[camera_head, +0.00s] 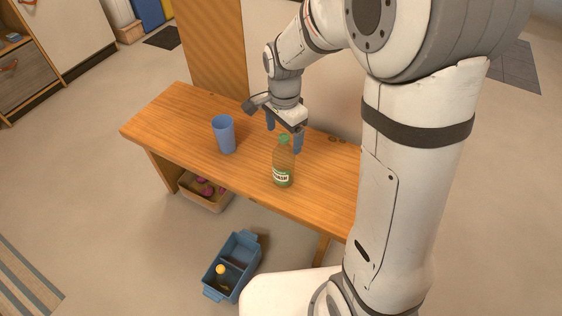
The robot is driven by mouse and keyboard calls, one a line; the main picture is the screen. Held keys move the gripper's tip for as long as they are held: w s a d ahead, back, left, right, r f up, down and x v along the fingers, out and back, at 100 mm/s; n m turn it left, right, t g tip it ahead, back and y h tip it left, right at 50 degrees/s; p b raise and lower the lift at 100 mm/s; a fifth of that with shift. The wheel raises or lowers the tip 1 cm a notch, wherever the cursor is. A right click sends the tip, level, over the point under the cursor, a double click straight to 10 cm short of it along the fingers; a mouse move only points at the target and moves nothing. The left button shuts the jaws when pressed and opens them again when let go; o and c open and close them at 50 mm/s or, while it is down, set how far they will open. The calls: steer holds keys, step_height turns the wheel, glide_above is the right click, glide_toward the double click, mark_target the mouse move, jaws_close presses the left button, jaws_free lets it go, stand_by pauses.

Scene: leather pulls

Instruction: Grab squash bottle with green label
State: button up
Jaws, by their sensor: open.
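The squash bottle with a green label (283,166) stands upright on the wooden table, near its front edge. It has a green cap and a band label low on its body. My gripper (285,139) is open and points down over the table, just behind and above the bottle in the picture. One finger shows left of the cap and the other right of it. The bottle's top overlaps the space between them, and I cannot tell whether they touch it.
A blue cup (224,134) stands left of the bottle on the wooden table (175,118). A tan bin (206,197) sits under the table. A blue caddy (232,266) with a yellow-topped item is on the floor in front. My arm hides the table's right end.

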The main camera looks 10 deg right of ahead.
mark_target(284, 146)
steer(key=f+b, duration=0.1)
steer(key=f, duration=0.2)
steer(key=f+b, duration=0.1)
steer(key=f, duration=0.1)
steer(key=shift+w+d+f+b, duration=0.1)
steer(key=shift+w+f+b, duration=0.1)
steer(key=shift+f+b, duration=0.15)
steer(key=c, duration=1.5)
steer(key=shift+r, duration=0.15)
steer(key=shift+c, duration=0.2)
